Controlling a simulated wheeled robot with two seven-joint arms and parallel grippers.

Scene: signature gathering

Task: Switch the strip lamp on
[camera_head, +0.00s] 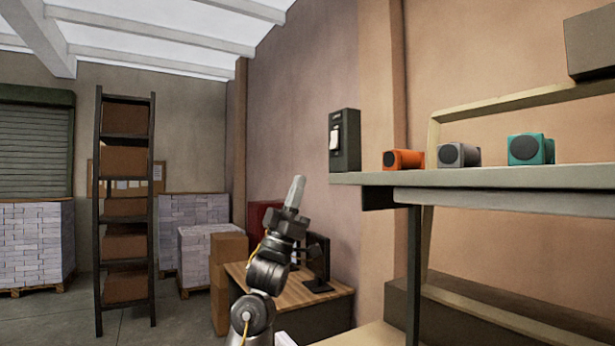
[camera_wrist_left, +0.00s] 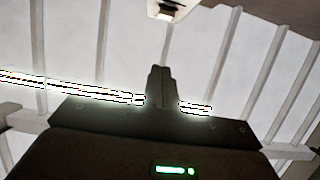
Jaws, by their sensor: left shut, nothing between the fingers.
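A dark box with a pale rocker switch (camera_head: 345,140) stands at the left end of the shelf, by the wall. My left gripper (camera_head: 296,190) is shut and empty, pointing up, to the left of and below the box in the picture, apart from it. Its closed fingers also show in the left wrist view (camera_wrist_left: 161,86). A thin bright strip (camera_wrist_left: 75,89) crosses behind the fingers there; I cannot tell whether it is the strip lamp. A small pale fixture (camera_wrist_left: 172,10) is cut off at the top. My right gripper is not in view.
An orange speaker-like block (camera_head: 404,160), a grey one (camera_head: 459,155) and a teal one (camera_head: 531,149) stand on the shelf (camera_head: 480,178). A wooden desk (camera_head: 322,302) with a dark monitor is behind my arm. A tall rack (camera_head: 125,210) stands at left.

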